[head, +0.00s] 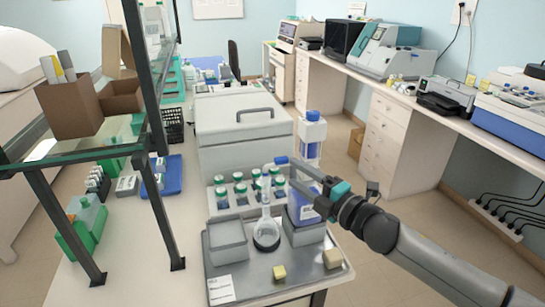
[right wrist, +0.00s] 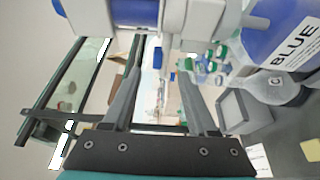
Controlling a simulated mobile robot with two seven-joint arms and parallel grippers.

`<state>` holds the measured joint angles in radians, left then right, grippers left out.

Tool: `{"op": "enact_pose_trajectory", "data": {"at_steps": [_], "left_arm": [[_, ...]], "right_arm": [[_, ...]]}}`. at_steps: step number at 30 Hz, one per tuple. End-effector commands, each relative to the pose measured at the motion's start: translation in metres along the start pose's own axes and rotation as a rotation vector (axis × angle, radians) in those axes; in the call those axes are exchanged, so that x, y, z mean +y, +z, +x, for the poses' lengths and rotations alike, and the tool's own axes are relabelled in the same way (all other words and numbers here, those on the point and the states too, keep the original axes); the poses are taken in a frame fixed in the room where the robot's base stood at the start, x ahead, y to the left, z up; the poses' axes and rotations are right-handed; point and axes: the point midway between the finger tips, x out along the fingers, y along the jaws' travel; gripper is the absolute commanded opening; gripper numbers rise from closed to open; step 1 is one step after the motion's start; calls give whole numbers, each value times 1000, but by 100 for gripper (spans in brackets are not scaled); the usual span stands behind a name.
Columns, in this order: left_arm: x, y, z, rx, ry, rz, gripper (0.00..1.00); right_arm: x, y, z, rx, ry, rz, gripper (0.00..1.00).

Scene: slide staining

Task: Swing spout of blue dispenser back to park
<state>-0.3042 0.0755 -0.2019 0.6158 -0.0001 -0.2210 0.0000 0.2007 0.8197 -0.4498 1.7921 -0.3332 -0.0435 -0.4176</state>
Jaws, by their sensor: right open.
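The blue dispenser (head: 303,205) is a bottle with blue contents and a white label, with a tall clear and white pump head (head: 313,135) on top. Its spout (head: 275,164) points left, toward the space above a clear flask (head: 266,230). In the right wrist view the bottle (right wrist: 280,30), lettered BLUE, lies at the upper right. My right gripper (head: 306,174) is beside the pump head at spout height, partly covering the dispenser. Its two fingers (right wrist: 160,75) stand apart in the right wrist view, with part of the dispenser beyond their tips. Whether they touch it is unclear. My left gripper is not in view.
The dispenser stands on a grey block on a metal tray (head: 245,270). A grey bin (head: 228,240), a yellow cube (head: 279,272) and a beige block (head: 333,258) are also there. Several green-capped bottles (head: 240,190) stand behind. A glass shelf (head: 60,160) stands left.

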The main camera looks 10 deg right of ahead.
Motion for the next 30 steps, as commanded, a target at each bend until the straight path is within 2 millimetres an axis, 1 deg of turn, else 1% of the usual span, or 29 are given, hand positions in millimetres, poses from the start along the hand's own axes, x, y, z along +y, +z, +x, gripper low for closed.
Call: {"op": "enact_pose_trajectory", "data": {"at_steps": [1,12,18,24,30], "left_arm": [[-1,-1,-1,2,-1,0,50],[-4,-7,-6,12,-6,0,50],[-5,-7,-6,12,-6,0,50],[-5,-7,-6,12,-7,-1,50],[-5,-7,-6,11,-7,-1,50]], "right_arm": [[2,0,7,-1,2,1,59],[2,0,59,0,3,2,59],[0,0,82,-1,1,1,59],[0,0,93,0,0,0,59],[0,0,95,0,-1,0,59]]}}
